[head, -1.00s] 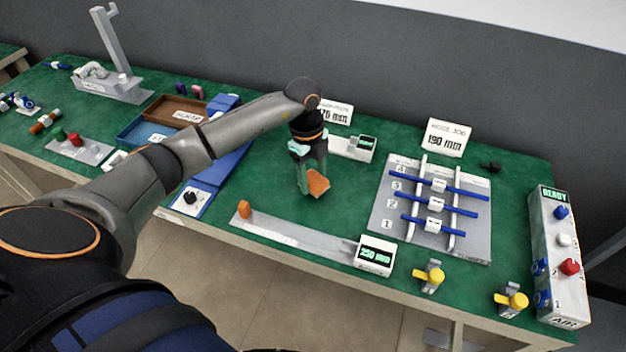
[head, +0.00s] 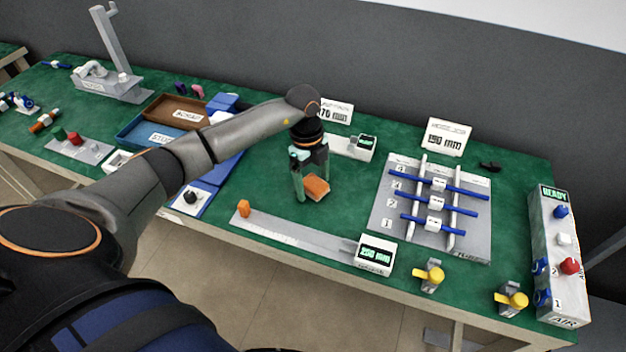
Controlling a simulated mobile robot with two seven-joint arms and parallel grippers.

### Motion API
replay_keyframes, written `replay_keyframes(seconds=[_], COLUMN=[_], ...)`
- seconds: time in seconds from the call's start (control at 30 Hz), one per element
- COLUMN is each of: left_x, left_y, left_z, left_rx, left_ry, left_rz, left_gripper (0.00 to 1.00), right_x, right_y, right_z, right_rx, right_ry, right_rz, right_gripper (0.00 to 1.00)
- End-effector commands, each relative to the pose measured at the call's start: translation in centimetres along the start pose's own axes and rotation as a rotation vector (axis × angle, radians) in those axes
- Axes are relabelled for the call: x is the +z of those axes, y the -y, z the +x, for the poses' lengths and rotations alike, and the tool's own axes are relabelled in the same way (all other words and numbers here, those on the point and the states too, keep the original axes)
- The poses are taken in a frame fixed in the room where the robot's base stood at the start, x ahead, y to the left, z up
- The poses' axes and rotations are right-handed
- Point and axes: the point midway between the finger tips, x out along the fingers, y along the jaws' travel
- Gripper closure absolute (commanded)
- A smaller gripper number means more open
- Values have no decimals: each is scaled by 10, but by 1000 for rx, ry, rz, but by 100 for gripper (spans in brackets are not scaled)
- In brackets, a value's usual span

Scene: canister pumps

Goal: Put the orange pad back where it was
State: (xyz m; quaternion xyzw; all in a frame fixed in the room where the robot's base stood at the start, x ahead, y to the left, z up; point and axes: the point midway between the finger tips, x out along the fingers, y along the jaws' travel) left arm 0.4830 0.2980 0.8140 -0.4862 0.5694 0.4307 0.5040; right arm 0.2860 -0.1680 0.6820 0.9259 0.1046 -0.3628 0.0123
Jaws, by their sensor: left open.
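The orange pad (head: 317,187) is on or just above the green table top, near the middle of the table, and looks nearly flat. My left gripper (head: 312,181) points down over it, jaws open, one finger left of the pad and the other behind it on the right. I cannot tell whether a fingertip still touches the pad. My right gripper is out of view.
A grey ruler gauge (head: 295,236) with an orange slider and display lies in front. A rack with blue rods (head: 435,205) stands to the right. Brown and blue trays (head: 148,123) lie to the left. A small display box (head: 352,147) stands behind the gripper.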

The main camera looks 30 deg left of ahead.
Motion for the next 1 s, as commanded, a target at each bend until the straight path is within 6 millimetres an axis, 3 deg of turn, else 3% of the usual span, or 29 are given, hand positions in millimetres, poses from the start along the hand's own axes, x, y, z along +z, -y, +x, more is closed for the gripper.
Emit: replay_keyframes(seconds=[0.17, 0.6, 0.8, 1.0], left_x=[1, 0, 0, 0], left_y=[1, 0, 0, 0], left_z=[-18, -106, -122, -123], left_rx=[-4, -3, -1, 0], left_ry=[2, 1, 0, 0], left_rz=[0, -1, 0, 0], left_gripper=[11, 11, 11, 11], right_x=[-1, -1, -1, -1], right_y=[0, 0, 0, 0], right_z=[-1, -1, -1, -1], right_rx=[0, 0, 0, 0], right_ry=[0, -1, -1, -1], right_rz=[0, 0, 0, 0], right_gripper=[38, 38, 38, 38])
